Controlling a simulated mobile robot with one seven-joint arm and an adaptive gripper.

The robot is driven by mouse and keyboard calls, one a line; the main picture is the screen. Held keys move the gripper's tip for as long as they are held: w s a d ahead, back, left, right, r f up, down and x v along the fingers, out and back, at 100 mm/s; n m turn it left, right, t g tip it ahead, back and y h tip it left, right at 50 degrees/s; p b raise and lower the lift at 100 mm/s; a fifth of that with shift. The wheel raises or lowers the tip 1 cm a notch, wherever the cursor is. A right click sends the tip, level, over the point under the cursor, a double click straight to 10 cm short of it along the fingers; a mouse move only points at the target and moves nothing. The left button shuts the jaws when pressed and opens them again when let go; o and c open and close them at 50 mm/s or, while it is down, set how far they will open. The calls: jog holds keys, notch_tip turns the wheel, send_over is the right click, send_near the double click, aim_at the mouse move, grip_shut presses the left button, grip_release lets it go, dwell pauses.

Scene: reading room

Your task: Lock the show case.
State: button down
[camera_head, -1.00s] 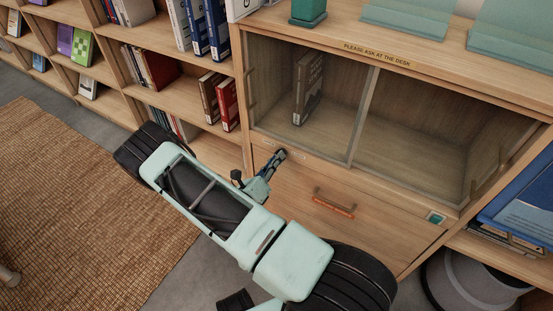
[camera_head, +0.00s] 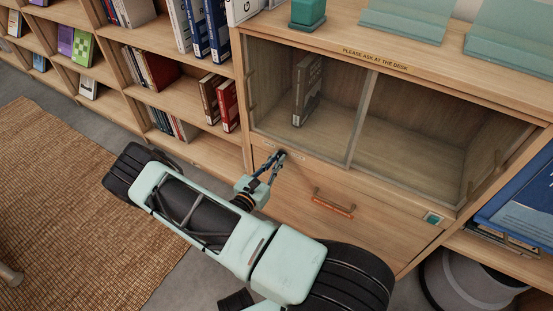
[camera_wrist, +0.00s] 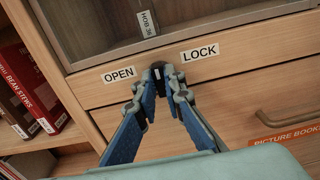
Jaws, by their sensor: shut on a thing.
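The show case (camera_head: 352,165) is a wooden cabinet with sliding glass doors. Behind its left pane stands a grey-brown book (camera_head: 307,90). On the wooden rail below the glass is a small dark lock knob (camera_wrist: 157,70), between an "OPEN" label (camera_wrist: 119,74) on its left and a "LOCK" label (camera_wrist: 199,53) on its right. My gripper (camera_head: 278,156) is at this rail. In the wrist view my gripper (camera_wrist: 160,76) has its fingertips closed around the knob. The fingertips partly hide it, so its exact turn is hard to tell.
Below the rail is a drawer with a handle (camera_head: 333,204) and an orange "PICTURE BOOKS" label (camera_wrist: 287,138). Open shelves with books (camera_head: 228,104) stand to the left. A grey bin (camera_head: 465,285) is at the lower right. A woven rug (camera_head: 70,200) covers the floor at left.

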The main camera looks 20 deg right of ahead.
jog(key=m+p, duration=0.1)
jog(key=m, duration=0.3)
jog(key=shift+r+m, duration=0.1)
jog(key=shift+m, duration=0.2)
jog(key=m+p, duration=0.1)
jog(key=m, duration=0.3)
jog(key=shift+d, duration=0.1)
dwell(0.4)
jog(key=c, duration=2)
grip_release()
jog(key=v, duration=1.2)
